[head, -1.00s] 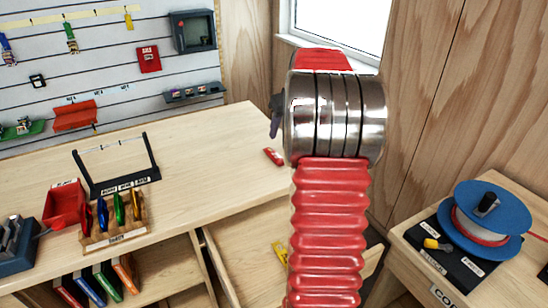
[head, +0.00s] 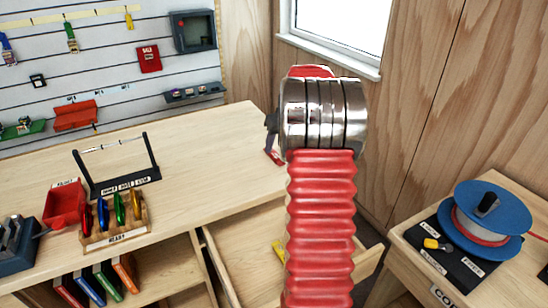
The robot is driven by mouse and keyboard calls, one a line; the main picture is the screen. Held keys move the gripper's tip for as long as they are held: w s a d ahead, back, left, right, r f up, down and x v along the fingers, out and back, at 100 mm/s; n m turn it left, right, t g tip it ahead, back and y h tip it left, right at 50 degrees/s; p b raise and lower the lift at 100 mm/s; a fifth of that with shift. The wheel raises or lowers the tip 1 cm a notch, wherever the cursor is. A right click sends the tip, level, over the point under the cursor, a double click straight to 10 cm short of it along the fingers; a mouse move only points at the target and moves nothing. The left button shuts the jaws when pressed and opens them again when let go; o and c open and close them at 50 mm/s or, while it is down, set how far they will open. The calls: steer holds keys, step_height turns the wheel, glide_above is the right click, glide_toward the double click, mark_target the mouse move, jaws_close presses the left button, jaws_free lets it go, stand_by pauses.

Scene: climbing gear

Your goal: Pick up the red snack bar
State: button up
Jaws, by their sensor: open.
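A small red bar, which looks like the red snack bar (head: 275,157), lies on the wooden workbench (head: 215,150) near its right end. A dark part of my gripper (head: 271,130) shows just left of my arm's metal joint, above the bar in the picture and partly overlapping it. My gripper is open, with nothing seen in it. Most of it is hidden behind my red ribbed arm, and I cannot tell how far above the bar it is.
A black frame stand (head: 118,175), a red bin (head: 65,203) and a wooden rack (head: 115,230) stand on the left of the bench. An open drawer (head: 235,245) holds something yellow. A side table at right carries a blue cord reel (head: 487,220). The bench's middle is clear.

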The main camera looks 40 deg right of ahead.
mark_target(275, 155)
steer(key=shift+x, duration=2.55)
steer(key=shift+s, duration=0.1)
steer(key=shift+c, duration=0.5)
steer(key=c, duration=1)
